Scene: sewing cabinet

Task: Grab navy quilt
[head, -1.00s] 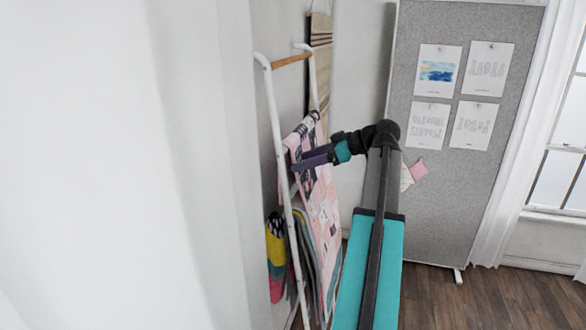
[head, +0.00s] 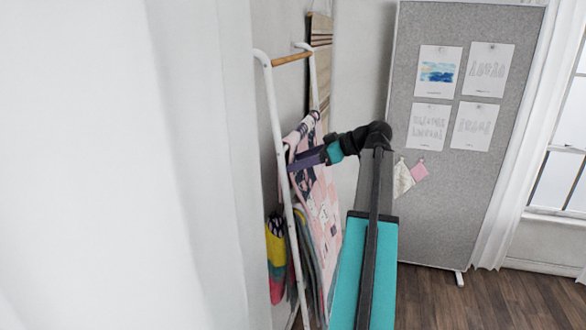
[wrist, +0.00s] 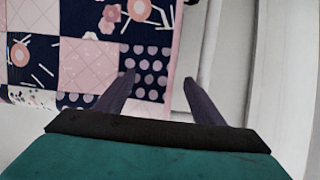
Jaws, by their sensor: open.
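A quilt (head: 318,200) with navy, pink and white patches hangs on a white ladder rack with a wooden top rung. In the wrist view the quilt (wrist: 92,57) fills the upper left, with navy patches, pink squares and a pink edge on its right. My gripper (head: 293,164) is at the upper part of the quilt in the head view. In the wrist view my gripper (wrist: 158,80) is open, its left finger over the quilt's patches and its right finger beyond the pink edge, near the rack's white post. I cannot tell whether the fingers touch the cloth.
The ladder rack (head: 279,150) leans by the wall. More folded cloths (head: 306,265) hang lower on it, beside a yellow and pink item (head: 275,262). A grey pinboard (head: 450,200) with papers stands to the right. Wooden floor (head: 500,298) is clear at the right.

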